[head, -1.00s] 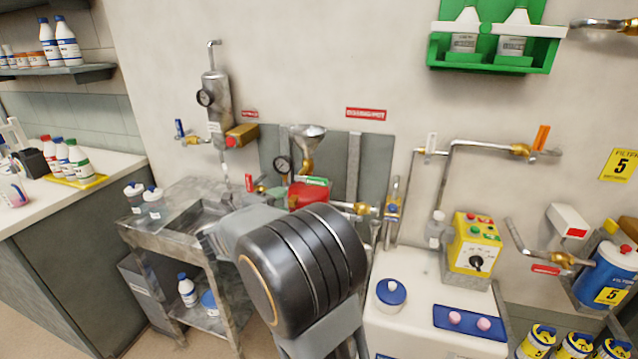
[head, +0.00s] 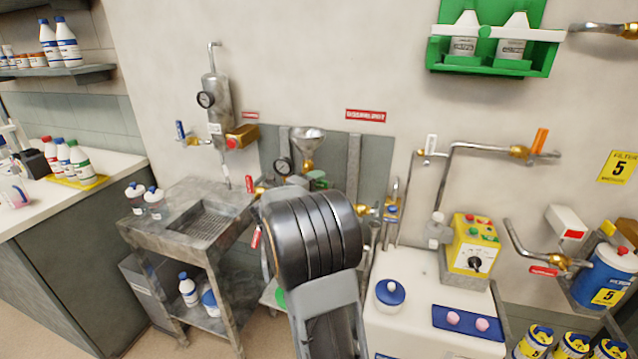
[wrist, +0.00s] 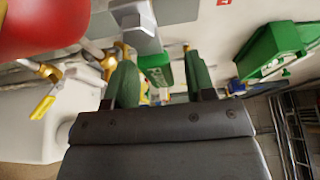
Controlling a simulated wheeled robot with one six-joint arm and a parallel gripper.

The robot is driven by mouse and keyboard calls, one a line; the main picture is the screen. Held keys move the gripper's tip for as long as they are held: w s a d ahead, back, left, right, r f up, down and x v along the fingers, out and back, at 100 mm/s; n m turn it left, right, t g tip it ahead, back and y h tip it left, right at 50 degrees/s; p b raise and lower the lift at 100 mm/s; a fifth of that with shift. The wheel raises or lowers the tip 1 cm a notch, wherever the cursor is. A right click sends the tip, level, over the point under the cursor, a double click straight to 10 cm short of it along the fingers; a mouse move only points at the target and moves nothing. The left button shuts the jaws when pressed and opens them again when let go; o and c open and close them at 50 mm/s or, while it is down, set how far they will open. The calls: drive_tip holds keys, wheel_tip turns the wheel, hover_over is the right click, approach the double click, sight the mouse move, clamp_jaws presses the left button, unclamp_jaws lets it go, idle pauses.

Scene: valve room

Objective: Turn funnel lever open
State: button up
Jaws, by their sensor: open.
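The metal funnel (head: 308,137) stands against the wall panel in the head view, with a brass fitting (head: 307,165) under it. A green piece (head: 318,179) shows just below and right of it, partly hidden by my arm. My gripper is open, with a finger on each side of the handle. I cannot tell whether either finger touches it. My own arm hides the gripper in the head view.
A red rounded body (wrist: 45,25) is close at upper left in the wrist view. A yellow lever (wrist: 43,107) and a green rack (wrist: 275,52) also show there. A metal sink cart (head: 190,225) stands left of my arm, a white cabinet (head: 410,325) right.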

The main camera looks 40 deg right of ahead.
drive_tip(key=shift+d, duration=0.4)
clamp_jaws()
idle(0.4)
